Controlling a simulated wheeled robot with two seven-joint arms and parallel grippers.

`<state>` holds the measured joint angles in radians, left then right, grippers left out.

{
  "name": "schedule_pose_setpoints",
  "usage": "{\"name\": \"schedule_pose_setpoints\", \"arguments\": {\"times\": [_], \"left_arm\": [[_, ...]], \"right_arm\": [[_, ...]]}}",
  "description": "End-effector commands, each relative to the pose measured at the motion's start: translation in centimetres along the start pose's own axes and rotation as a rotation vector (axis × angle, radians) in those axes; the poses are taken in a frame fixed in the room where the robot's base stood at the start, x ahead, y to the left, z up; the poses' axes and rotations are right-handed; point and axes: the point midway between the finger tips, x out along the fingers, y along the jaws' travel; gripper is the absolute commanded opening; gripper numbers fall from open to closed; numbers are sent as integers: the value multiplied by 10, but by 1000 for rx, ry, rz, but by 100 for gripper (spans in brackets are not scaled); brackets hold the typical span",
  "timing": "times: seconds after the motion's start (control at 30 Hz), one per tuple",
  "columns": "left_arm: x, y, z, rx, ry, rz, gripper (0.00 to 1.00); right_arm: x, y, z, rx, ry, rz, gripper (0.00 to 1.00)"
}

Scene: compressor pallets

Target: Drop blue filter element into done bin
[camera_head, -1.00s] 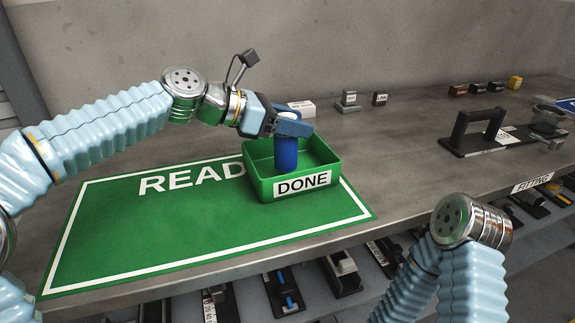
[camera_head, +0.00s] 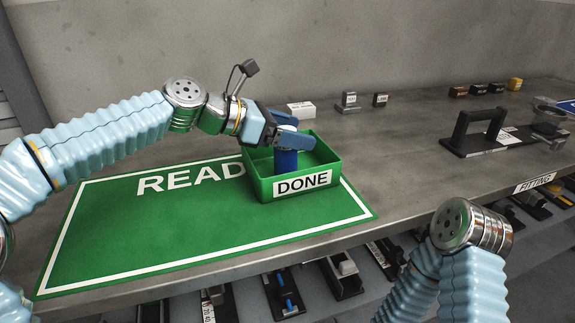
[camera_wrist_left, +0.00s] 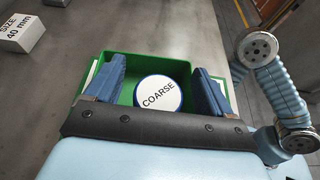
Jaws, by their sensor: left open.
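The blue filter element (camera_head: 286,160) stands upright inside the green done bin (camera_head: 304,186), whose front label reads DONE. In the left wrist view its white round top (camera_wrist_left: 158,93), marked COARSE, lies between the fingers, with gaps on both sides. My left gripper (camera_head: 287,132) is open around the top of the filter, and its blue fingers also show in the left wrist view (camera_wrist_left: 158,88). Whether the filter touches the bin floor is hidden by the front wall. My right arm shows at the lower right, but its gripper is out of view.
The bin stands on a green mat (camera_head: 150,235) with white lettering. A white block (camera_head: 301,109) and small grey blocks (camera_head: 349,100) stand behind it. A black handled fixture (camera_head: 476,135) is at the right. A lower shelf (camera_head: 345,285) holds several parts.

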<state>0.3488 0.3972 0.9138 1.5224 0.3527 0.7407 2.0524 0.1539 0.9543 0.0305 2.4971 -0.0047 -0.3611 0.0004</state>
Motion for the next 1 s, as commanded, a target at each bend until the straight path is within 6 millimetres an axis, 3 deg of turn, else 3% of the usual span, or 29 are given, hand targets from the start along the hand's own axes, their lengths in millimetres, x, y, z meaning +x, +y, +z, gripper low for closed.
{"name": "schedule_pose_setpoints", "arguments": {"times": [0.17, 0.6, 0.8, 1.0], "left_arm": [[-20, 2, -1, 0, 0, 7, 83], [-119, 1, 0, 1, 1, 6, 83], [-136, 0, 0, 0, 0, 2, 83], [-138, 0, 0, 0, 0, 0, 83]], "right_arm": [[3, 1, 0, 0, 0, 0, 62], [10, 4, 0, 2, 1, 1, 62], [10, 4, 0, 2, 1, 1, 62], [10, 4, 0, 2, 1, 1, 62]]}}
